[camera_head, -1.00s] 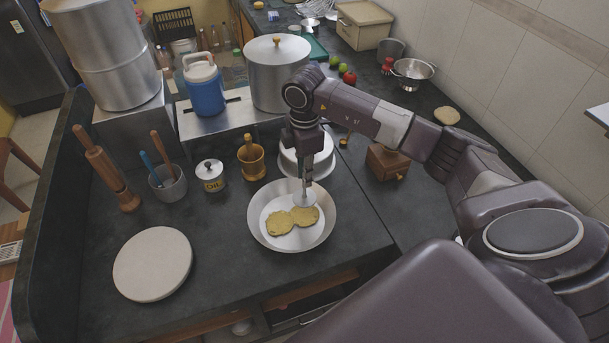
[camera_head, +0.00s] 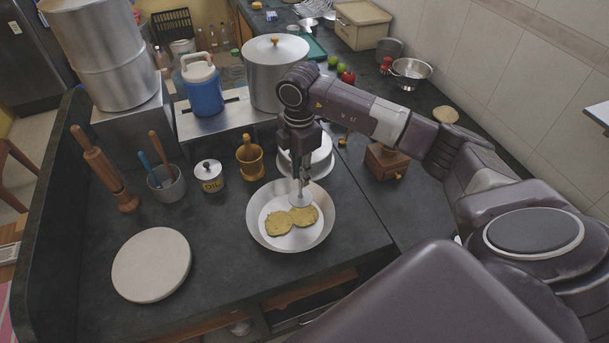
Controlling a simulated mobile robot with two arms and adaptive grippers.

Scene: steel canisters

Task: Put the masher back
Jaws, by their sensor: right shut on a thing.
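The masher (camera_head: 300,199) shows as a thin stem with a flat round disc at its lower end. My right gripper (camera_head: 301,158) is shut on it and holds it upright, pointing down. The disc is above the far part of the white pan (camera_head: 257,225); I cannot tell whether it touches anything. Two flattened yellow patties (camera_head: 279,223) lie side by side in the pan. A grey holder cup (camera_head: 167,191) with a blue-handled and a wooden-handled tool stands to the left. The masher's handle is mostly hidden by the gripper. My left gripper is not in view.
A white oil pot (camera_head: 209,177) and a brass mortar with pestle (camera_head: 250,159) stand between the cup and my arm. White bowls (camera_head: 318,165) sit right behind the gripper. A round board (camera_head: 152,265) lies front left. A wooden box (camera_head: 386,163) stands right.

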